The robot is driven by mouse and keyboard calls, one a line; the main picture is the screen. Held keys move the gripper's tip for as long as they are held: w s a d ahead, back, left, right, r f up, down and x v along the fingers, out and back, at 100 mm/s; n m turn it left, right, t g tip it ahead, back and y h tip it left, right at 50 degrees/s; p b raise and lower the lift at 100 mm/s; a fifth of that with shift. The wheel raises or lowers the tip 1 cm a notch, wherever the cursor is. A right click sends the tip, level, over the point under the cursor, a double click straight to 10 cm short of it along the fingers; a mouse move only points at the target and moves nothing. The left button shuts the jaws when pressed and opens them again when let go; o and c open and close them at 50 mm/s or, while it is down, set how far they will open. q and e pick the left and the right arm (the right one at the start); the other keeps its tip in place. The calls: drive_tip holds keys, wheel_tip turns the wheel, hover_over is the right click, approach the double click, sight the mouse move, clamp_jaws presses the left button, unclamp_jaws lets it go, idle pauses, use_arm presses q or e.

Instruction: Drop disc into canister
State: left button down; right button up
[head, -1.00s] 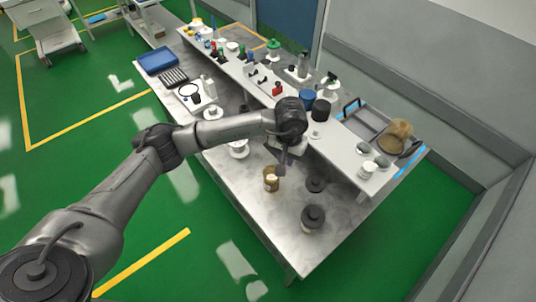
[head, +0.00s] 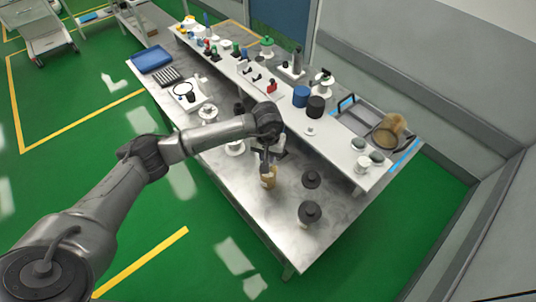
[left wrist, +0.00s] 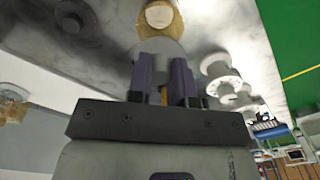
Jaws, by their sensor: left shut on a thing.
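The amber canister (head: 269,182) stands on the grey metal table in the head view. My left gripper (head: 266,166) is right above it, pointing down, and hides part of its mouth. In the left wrist view, the gripper's two dark fingers (left wrist: 162,82) are shut on a grey, round-edged thing (left wrist: 160,50), which looks like the disc. The canister also shows just beyond it in that view (left wrist: 176,22), with a pale round area at its end. I cannot tell whether the disc is inside the rim. My right gripper is not in view.
Two dark round-topped items (head: 311,178) (head: 310,211) stand right of the canister. White spool-like parts (head: 235,147) stand to its left. The front table corner is clear.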

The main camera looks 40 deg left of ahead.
use_arm(q)
drive_tip(key=shift+f+b, duration=2.55)
drive_tip(key=shift+f, duration=0.25)
drive_tip(key=c, duration=0.9)
unclamp_jaws()
drive_tip(key=shift+c, duration=0.2)
drive_tip(key=shift+r, duration=0.15)
wheel_tip(320, 180, up, 14)
drive_tip(key=shift+f, duration=0.2)
